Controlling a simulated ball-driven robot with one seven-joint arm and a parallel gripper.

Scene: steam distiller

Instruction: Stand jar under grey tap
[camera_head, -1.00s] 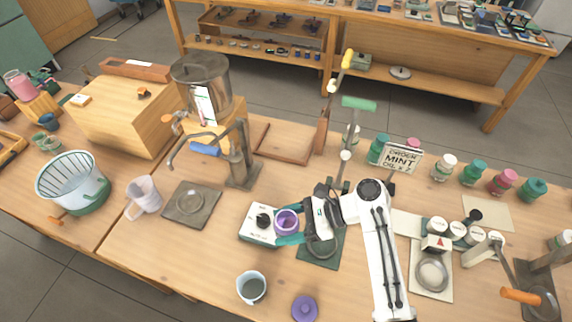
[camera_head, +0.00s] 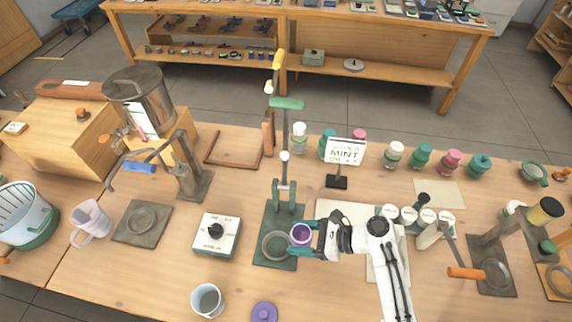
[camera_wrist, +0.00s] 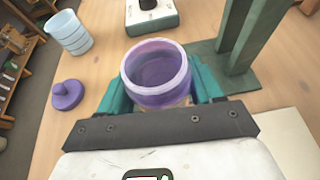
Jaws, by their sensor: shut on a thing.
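An open, empty-looking purple jar (camera_head: 300,234) is upright between the teal fingers of my gripper (camera_head: 300,240). In the wrist view the jar (camera_wrist: 158,75) sits between both fingers, its mouth facing up. In the head view it overlaps the right edge of a green stand's base (camera_head: 279,257); whether it touches anything below cannot be told. A grey stand with a bent spout (camera_head: 193,180) and a blue handle (camera_head: 140,167) is at left. A grey plate with a round ring (camera_head: 142,222) lies in front of it. Which fitting is the grey tap is not labelled.
A white dial box (camera_head: 216,234) stands between the ringed plate and the green stand. A purple lid (camera_head: 264,311) and a pale cup (camera_head: 207,300) are near the front. Another grey stand with an orange handle (camera_head: 466,272) is at right. Bare table lies left of the cup.

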